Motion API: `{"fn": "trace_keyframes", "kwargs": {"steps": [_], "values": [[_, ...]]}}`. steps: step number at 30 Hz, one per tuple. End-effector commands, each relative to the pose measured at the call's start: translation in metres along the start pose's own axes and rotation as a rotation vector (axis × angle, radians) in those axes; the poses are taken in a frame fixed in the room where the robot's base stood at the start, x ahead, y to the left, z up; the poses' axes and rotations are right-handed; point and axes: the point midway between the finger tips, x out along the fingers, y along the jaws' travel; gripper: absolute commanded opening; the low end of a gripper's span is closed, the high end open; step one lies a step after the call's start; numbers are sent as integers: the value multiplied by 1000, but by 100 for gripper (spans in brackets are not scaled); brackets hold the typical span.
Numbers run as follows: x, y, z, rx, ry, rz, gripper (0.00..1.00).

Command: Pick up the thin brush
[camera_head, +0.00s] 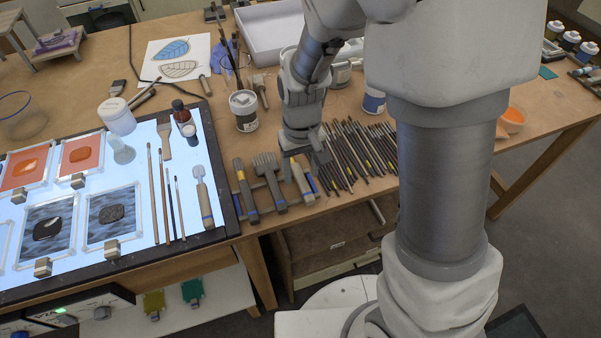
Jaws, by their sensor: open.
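A row of several thin dark-handled brushes or tools (358,152) lies on the wooden table right of my gripper. I cannot tell which is the thin brush meant. My gripper (307,155) is open, pointing down above the table between the wide flat tools and that row. My arm hides part of the table to the right.
Wide flat tools (268,180) lie just left of my gripper. A jar with brushes (245,112) and a white tray (270,40) stand behind.

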Motion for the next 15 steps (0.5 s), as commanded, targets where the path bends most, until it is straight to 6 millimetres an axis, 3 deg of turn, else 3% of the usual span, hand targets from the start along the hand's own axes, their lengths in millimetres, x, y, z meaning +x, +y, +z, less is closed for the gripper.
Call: {"fn": "trace_keyframes", "kwargs": {"steps": [4,12,15], "values": [[17,0,0,0,-1,0,62],[21,0,-1,0,1,0,62],[20,0,-1,0,1,0,48]]}}
